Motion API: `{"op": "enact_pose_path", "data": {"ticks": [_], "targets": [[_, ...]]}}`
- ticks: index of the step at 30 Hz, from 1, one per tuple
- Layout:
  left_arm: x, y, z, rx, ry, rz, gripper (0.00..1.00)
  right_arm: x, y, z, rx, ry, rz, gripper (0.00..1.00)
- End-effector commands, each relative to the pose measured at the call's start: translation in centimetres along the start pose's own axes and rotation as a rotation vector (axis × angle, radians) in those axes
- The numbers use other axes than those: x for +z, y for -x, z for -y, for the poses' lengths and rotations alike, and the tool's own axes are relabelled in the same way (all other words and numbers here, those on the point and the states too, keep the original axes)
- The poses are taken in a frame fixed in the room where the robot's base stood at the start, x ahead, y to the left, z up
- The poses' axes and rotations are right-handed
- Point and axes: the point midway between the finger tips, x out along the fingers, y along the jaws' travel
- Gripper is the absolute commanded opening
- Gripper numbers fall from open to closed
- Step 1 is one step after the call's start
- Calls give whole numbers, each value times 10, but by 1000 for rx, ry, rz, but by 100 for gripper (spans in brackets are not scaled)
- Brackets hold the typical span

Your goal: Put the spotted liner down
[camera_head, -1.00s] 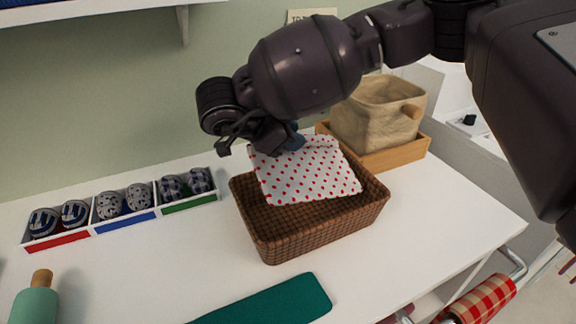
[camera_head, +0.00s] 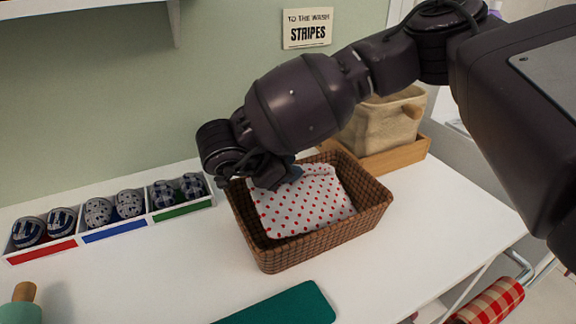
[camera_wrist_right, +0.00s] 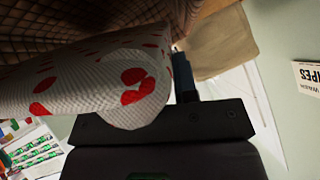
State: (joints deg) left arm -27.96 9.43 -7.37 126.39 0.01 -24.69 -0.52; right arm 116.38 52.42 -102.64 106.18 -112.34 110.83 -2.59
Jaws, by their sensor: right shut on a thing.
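The spotted liner (camera_head: 305,203), white with red dots, lies inside the brown wicker basket (camera_head: 322,243), its near edge below the rim. My right gripper (camera_head: 277,180) is at the liner's far left edge, just over the basket's back left side, and is shut on the liner. In the right wrist view the liner (camera_wrist_right: 85,85) is curled up close at the jaw, with the basket weave (camera_wrist_right: 60,25) beyond it. The fingertips are largely hidden by the wrist and the cloth. My left gripper is not in view.
A divided tray (camera_head: 110,222) with rolled socks stands at the left. A cloth bin (camera_head: 385,125) sits in a wooden tray (camera_head: 400,155) behind the basket. A teal mat (camera_head: 285,306) and a green roller (camera_head: 20,308) lie in front. White tabletop is clear between them.

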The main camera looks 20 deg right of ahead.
Motion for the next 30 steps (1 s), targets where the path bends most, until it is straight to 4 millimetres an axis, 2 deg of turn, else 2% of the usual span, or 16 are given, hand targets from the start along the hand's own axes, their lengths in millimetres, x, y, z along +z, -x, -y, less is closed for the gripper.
{"op": "enact_pose_path", "data": {"ticks": [2,3,7,18,23,30], "targets": [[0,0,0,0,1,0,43,2,-1,-1,0,1,0,1],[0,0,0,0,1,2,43,2,-1,-1,0,0,0,33],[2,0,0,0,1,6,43,2,-1,-1,1,1,0,52],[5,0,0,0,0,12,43,0,0,1,0,1,0,52],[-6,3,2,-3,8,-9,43,-3,25,2,-6,-2,1,52],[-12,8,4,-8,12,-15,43,-4,74,2,-7,-5,2,52]]}}
